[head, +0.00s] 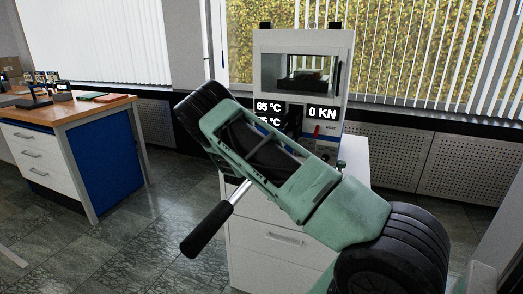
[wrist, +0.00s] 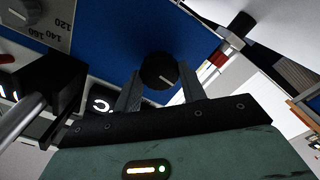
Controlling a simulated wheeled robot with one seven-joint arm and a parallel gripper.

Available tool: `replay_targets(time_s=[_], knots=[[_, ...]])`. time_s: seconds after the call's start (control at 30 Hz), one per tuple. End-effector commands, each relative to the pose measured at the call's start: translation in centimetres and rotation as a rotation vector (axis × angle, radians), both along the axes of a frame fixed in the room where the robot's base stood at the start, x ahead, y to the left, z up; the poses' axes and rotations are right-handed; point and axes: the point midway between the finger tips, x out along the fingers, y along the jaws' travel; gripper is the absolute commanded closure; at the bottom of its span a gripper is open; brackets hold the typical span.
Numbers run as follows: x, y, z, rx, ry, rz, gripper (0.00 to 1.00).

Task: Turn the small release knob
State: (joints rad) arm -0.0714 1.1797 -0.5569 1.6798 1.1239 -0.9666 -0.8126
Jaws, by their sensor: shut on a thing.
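The small release knob (wrist: 159,71) is round and black with a pale pointer line, set on the blue front panel (wrist: 108,38) of the press. In the wrist view, my gripper (wrist: 158,78) has its two grey fingers on either side of the knob and is shut on it. In the head view, the press (head: 262,45) is a white cabinet with a window and displays reading 65 °C and 0 KN. My arm crosses in front of its lower part and hides the knob and my fingertips there.
A lever with a black handle (head: 208,230) sticks out toward the lower left of the press. In the wrist view, a numbered dial (wrist: 22,12) is at the upper left. A wooden-topped workbench (head: 85,110) stands at the left, with open floor between it and the press stand (head: 265,240).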

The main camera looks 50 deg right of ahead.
Motion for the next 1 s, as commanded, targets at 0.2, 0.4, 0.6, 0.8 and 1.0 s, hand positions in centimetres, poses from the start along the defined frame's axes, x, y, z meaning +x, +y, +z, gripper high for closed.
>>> replay_targets(time_s=[0.2,0.4,0.6,0.8,1.0], knots=[[0.0,0.1,-0.1,0.003,0.001,0.000,0.37],[0.0,0.0,-0.1,0.002,0.000,0.000,0.37],[-0.4,1.1,-0.1,0.002,0.000,0.001,0.37],[-1.8,4.9,-0.2,0.003,0.001,0.004,0.37],[-3.7,9.3,-0.2,0.003,0.000,0.004,0.37]])
